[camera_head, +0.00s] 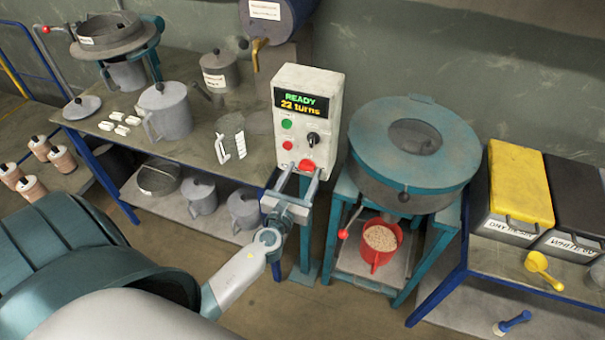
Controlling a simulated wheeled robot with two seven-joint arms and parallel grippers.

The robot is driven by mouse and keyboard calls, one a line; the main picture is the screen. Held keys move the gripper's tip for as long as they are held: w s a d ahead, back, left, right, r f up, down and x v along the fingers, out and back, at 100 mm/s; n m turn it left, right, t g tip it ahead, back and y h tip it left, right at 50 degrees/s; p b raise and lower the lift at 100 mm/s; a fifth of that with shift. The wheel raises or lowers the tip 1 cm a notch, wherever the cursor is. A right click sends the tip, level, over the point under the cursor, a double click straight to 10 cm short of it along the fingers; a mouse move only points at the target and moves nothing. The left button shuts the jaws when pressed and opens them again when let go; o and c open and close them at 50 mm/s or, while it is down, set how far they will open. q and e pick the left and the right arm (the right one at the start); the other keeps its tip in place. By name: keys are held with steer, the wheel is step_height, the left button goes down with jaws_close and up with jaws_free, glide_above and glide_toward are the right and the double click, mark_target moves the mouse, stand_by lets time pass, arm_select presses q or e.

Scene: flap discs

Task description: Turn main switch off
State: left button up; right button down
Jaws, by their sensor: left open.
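A pale control box (307,105) stands on a teal post in the middle. Its display (300,103) reads "READY 22 turns". A black rotary switch (313,139) is on the right of its front, with a green button (287,124) and a red button (287,145) to the left. A larger red button (307,165) sits at the bottom. My left gripper (302,174) is open, its fingers pointing up at the box's lower front, below the black switch. The fingertips appear on either side of the large red button; I cannot tell whether they touch. My right gripper is not in view.
A teal round sifter (415,150) on a stand is right of the box, with a red jug (381,245) of grains under it. A bench (190,140) with grey cans is at left. Bins with a yellow lid (520,185) stand at right.

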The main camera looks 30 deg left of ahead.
arm_select(q)
steer(key=shift+c, duration=0.6)
steer(key=c, duration=0.9)
steer(key=shift+c, duration=0.2)
steer(key=shift+n, duration=0.5)
steer(key=n+b, duration=0.1)
steer(key=n, duration=0.1)
steer(key=shift+f+n+b, duration=0.1)
steer(key=shift+n+b, duration=0.2)
steer(key=shift+b, duration=0.05)
steer(key=n+b, duration=0.1)
steer(key=n, duration=0.2)
steer(key=shift+a+n, duration=0.1)
steer(key=shift+n, duration=0.2)
steer(key=n+b, duration=0.1)
steer(key=n, duration=0.4)
steer(key=shift+a, duration=0.1)
steer(key=n, duration=0.6)
steer(key=shift+f+b, duration=0.15)
steer(key=shift+b, duration=0.15)
